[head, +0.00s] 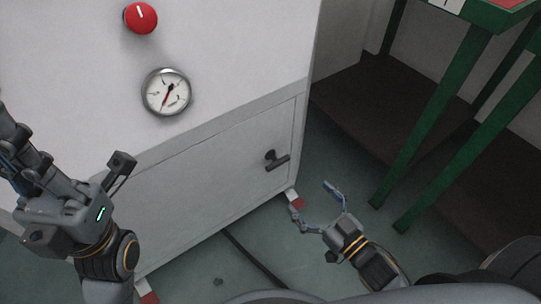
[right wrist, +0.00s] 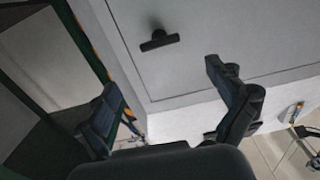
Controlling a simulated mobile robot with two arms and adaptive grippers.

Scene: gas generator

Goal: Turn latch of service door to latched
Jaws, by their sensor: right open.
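The service door (head: 205,190) is the grey lower panel of the white generator cabinet and looks closed. Its latch (head: 277,160) is a dark T-shaped handle near the door's right edge, its bar slightly tilted in the head view. The latch also shows in the right wrist view (right wrist: 159,41), at the upper middle. My right gripper (head: 315,201) is open and empty, below and right of the latch. In the right wrist view, its fingers are spread below the latch, not touching it. My left gripper (head: 65,145) is open in front of the cabinet's left part.
A red knob (head: 141,17) and a round gauge (head: 167,92) sit on the cabinet above the door. A green-legged table (head: 440,130) stands at the right, over a dark brown surface. A dark cable (head: 252,258) lies on the floor. Floor around my right gripper is mostly clear.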

